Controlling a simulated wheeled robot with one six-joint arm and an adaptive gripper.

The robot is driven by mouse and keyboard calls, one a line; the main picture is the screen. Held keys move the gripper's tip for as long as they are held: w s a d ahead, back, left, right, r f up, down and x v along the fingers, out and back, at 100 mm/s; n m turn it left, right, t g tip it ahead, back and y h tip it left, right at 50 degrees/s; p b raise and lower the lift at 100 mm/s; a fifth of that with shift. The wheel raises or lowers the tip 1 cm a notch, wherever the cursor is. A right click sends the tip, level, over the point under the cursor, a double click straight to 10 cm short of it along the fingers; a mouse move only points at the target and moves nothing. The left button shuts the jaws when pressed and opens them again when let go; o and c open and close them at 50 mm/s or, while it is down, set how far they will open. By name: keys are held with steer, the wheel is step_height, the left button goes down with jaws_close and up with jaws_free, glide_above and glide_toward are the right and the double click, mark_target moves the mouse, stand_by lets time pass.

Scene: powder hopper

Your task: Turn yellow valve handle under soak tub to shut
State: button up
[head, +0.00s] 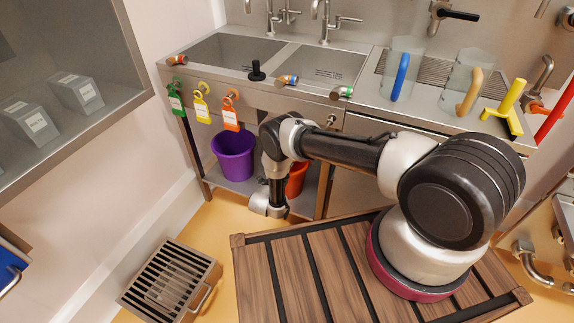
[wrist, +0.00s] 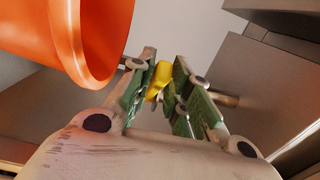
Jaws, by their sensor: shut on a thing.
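The yellow valve handle (wrist: 159,80) shows in the middle of the wrist view, between the green-padded fingers of my gripper (wrist: 168,85). My gripper is shut on it. A metal pipe end (wrist: 222,98) shows just right of the fingers. In the head view my arm reaches down in front of the steel sink unit (head: 300,105); the handle and my fingertips are hidden there. I cannot tell the valve's exact angle.
An orange bucket (wrist: 88,50) is close to my fingers at upper left; it also shows in the head view (head: 298,180). A purple bucket (head: 234,155) stands on the lower shelf. Coloured tags (head: 202,108) hang from the front edge. A slatted wooden platform (head: 300,275) lies in front.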

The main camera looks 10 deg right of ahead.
steer(key=shift+w, duration=0.1)
steer(key=shift+w+a, duration=0.2)
steer(key=shift+w, duration=1.05)
steer(key=shift+w+d, duration=0.2)
steer(key=shift+w, duration=1.15)
steer(key=shift+a+x, duration=0.2)
steer(key=shift+x, duration=1)
steer(key=o, duration=0.8)
steer(key=shift+w, duration=0.15)
steer(key=shift+o, duration=0.2)
